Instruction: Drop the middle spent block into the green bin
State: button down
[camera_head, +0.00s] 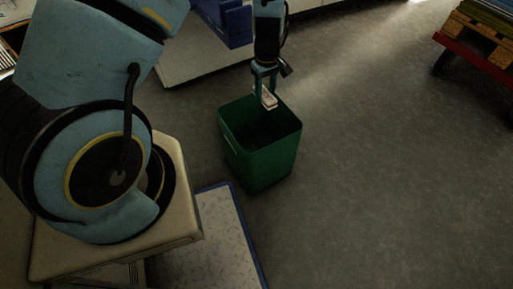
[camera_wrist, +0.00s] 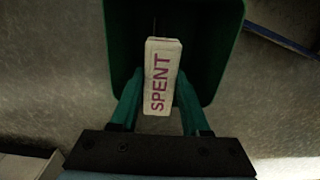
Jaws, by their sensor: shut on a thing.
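The green bin (camera_head: 262,158) stands on the floor, open at the top. My gripper (camera_head: 265,92) is over the bin's far part, pointing down. It is shut on a pale block (camera_head: 269,98). In the wrist view the block (camera_wrist: 162,75) carries the word SPENT in purple letters and sits between the two green fingers of my gripper (camera_wrist: 160,110). The green bin (camera_wrist: 231,22) shows behind the block, with its dark inside below it. The bin's floor is too dark to see.
A white table with a blue tray (camera_head: 232,22) stands behind the bin. A wooden pallet on a red cart (camera_head: 480,50) is at the upper right. A blue-edged mat (camera_head: 222,232) lies in front of the bin. The floor to the right is clear.

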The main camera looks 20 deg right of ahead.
notch_tip(320, 180, down, 4)
jog(key=shift+r+b, duration=0.25)
jog(key=shift+b, duration=1)
jog(key=shift+c, duration=1.5)
grip_release()
jog(key=shift+r, duration=0.1)
notch_tip(320, 180, up, 11)
jog(key=p, duration=0.2)
jog(key=shift+p, duration=0.35)
